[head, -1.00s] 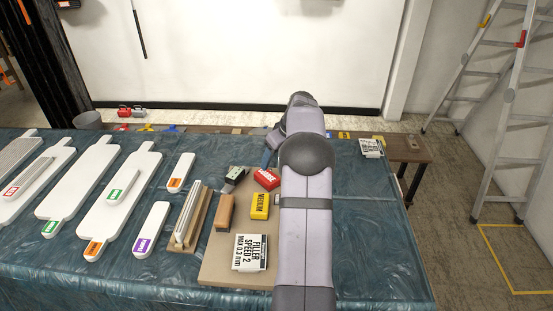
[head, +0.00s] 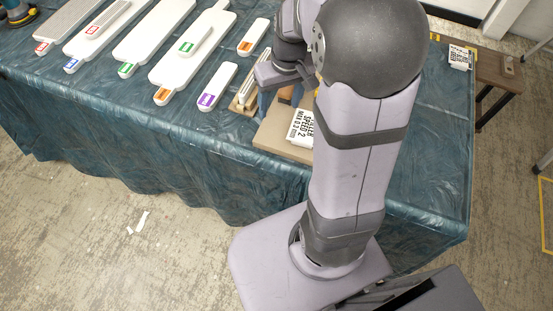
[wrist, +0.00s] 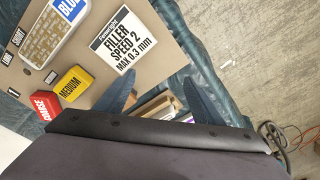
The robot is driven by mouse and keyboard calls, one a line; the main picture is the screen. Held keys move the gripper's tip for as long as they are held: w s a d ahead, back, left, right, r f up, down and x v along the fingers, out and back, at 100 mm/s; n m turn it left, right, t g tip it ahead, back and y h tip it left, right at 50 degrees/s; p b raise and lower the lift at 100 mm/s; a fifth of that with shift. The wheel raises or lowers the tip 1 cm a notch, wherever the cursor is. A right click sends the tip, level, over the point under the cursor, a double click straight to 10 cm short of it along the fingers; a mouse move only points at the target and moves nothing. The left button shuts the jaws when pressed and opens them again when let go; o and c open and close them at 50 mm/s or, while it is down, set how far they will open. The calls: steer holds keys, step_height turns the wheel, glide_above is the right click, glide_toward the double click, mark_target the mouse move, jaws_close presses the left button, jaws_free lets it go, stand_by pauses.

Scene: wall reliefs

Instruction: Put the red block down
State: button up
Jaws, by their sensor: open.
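The red block (wrist: 46,104), with white lettering, lies on the tan board (wrist: 175,45) at the left of the wrist view, partly cut off by my gripper's body. It touches or nearly touches the yellow MEDIUM block (wrist: 73,83). My gripper (wrist: 160,96) is open, its two blue fingers apart with nothing held between them. The red block is outside the fingers, to their left. In the head view my gripper (head: 270,98) hangs over the board's left part, and my arm hides the red block there.
A white FILLER SPEED 2 packet (wrist: 123,40) lies on the board near the fingers. A pale gridded item (wrist: 57,33) lies farther left. White paddle-shaped boards (head: 190,55) cover the table's left side. The blue covered table's front edge (head: 150,140) is bare.

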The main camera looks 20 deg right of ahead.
steer(key=s+a+f, duration=0.1)
steer(key=s+a, duration=0.2)
steer(key=s, duration=0.4)
steer(key=s+a+f+g, duration=0.1)
steer(key=s+a+f, duration=0.1)
steer(key=s, duration=0.4)
steer(key=shift+s+a+h, duration=0.3)
steer(key=shift+s+a, duration=0.05)
steer(key=shift+a, duration=0.55)
